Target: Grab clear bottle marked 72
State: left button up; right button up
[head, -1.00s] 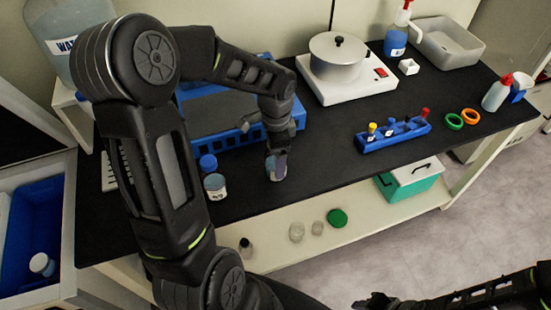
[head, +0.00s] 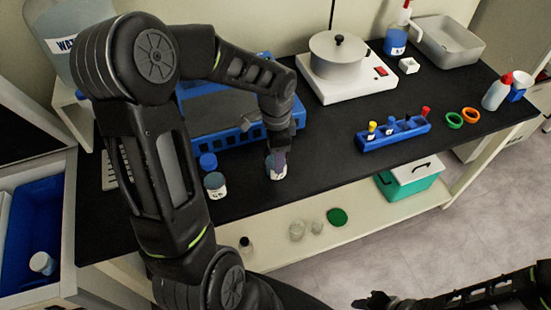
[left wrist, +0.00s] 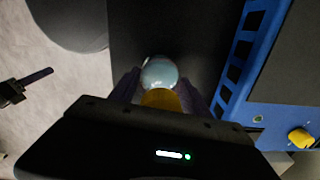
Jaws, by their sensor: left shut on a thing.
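My left gripper (head: 278,153) is over the black bench top and is shut on a small clear bottle (head: 277,171) with a label too small to read. Its fingers cover part of the bottle. In the left wrist view the bottle's round bluish top (left wrist: 160,72) shows between the fingers, with a yellow part (left wrist: 161,99) nearer the camera. A similar labelled bottle (head: 215,187) stands to the left, near a blue cap (head: 208,161). My right gripper (head: 376,301) is at the bottom edge, away from the bench; its jaw state is unclear.
A blue-framed unit (head: 226,137) stands behind the bottles. A white hot plate (head: 350,86) with a metal pot (head: 338,58) is at the back. A blue rack (head: 393,134) and green and orange rings (head: 454,120) are to the right. Bench space before the rack is clear.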

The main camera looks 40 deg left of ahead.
pick_arm(q)
jog(key=c, duration=0.9)
jog(key=shift+o, duration=0.2)
jog(key=shift+r, duration=0.1)
notch_tip(320, 180, up, 10)
jog(key=shift+f+b, duration=0.1)
jog(key=shift+b, duration=0.35)
